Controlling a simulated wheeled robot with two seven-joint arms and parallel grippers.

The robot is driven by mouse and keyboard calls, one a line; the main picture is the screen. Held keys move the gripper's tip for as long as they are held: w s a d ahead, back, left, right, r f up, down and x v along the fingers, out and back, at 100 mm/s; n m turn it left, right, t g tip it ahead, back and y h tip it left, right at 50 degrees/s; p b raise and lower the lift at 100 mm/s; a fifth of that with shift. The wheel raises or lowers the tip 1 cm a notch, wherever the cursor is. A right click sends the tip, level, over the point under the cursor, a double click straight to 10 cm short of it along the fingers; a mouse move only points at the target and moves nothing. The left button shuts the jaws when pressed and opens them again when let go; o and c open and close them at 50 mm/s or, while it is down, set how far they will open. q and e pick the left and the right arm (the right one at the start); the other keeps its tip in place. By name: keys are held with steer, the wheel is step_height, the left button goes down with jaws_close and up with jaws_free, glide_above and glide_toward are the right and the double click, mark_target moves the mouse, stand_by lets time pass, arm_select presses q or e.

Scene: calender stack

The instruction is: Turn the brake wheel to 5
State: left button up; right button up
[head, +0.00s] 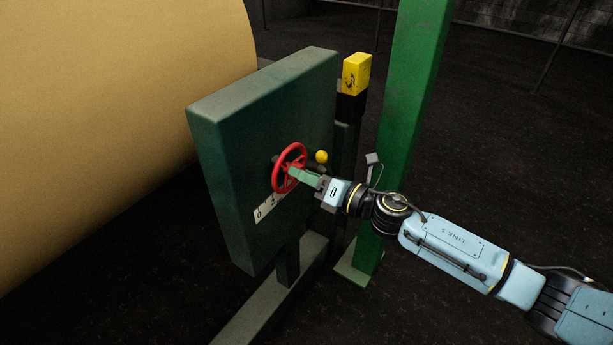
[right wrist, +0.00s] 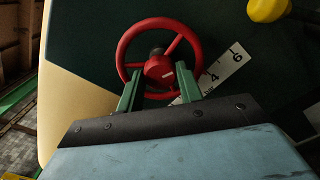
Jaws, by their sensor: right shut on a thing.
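The red brake wheel (head: 293,145) is mounted on the face of a dark green panel (head: 240,120). It has spokes and a hub with a small white mark, seen in the right wrist view (right wrist: 158,68). A white scale plate (head: 264,210) lies behind and below it; the digits 4 and 6 show in the right wrist view (right wrist: 225,68), with the rest hidden by the wheel and gripper. My right gripper (head: 291,173) is shut on the wheel, its green fingers spread at the lower rim in the wrist view (right wrist: 159,90). My left gripper is not in view.
A yellow knob (head: 321,156) sits beside the wheel. A yellow-topped post (head: 356,75) and a green column (head: 405,110) stand to the right, close to my right arm. A large tan roll (head: 110,120) fills the left. Dark floor (head: 480,130) is open at right.

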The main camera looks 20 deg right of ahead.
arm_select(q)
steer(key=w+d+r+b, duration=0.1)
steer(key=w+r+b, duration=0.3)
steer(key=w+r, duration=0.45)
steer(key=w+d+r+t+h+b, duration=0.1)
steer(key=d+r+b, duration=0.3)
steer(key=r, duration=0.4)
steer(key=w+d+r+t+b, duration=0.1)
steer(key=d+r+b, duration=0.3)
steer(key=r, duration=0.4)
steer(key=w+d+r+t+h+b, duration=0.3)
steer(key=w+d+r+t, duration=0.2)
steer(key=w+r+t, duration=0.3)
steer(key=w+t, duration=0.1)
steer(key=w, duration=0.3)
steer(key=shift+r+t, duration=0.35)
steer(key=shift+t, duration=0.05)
arm_select(e)
steer(key=m, duration=3)
steer(key=shift+f+m, duration=0.1)
steer(key=shift+m, duration=0.3)
